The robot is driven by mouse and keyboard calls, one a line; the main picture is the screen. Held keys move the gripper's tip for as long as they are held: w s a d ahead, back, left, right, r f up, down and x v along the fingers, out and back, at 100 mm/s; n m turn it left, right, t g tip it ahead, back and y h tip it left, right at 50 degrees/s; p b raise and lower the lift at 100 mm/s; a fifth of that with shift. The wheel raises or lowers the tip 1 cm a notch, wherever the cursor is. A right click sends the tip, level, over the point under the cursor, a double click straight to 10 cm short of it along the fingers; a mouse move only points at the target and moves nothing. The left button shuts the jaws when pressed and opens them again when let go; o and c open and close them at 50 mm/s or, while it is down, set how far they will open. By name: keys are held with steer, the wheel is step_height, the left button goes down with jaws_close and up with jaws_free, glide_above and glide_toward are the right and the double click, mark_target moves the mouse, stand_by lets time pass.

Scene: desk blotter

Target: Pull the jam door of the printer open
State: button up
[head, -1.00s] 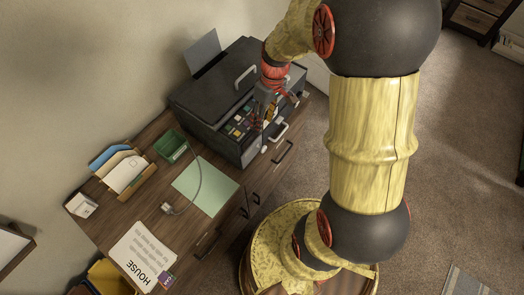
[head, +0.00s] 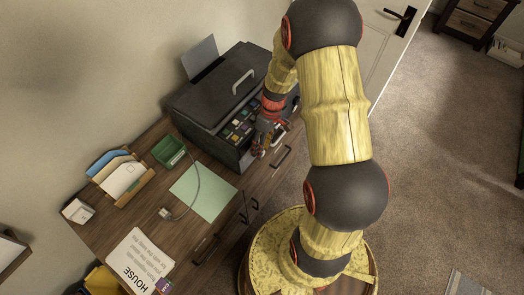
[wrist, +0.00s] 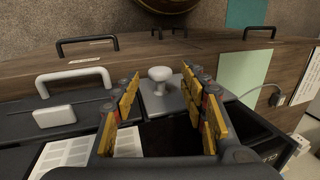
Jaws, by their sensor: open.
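The black printer (head: 212,100) stands on the desk in the head view. In the wrist view its front carries a round white knob (wrist: 160,73) on a small grey panel (wrist: 172,102), and left of it a white bar handle (wrist: 75,76) with a white block (wrist: 52,116) below. I cannot tell for certain which panel is the jam door or whether it stands ajar. My gripper (head: 258,151) is at the printer's front corner and hides the knob in the head view. In the wrist view my gripper (wrist: 160,88) is open and empty, the knob ahead between its fingers, apparently untouched.
The wooden desk (head: 151,210) has black drawer handles (head: 281,157) just beyond my gripper.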

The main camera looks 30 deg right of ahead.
steer(key=shift+a+f, duration=0.15)
steer(key=shift+f, duration=0.55)
steer(key=c, duration=0.3)
steer(key=c, duration=0.8)
jaws_close()
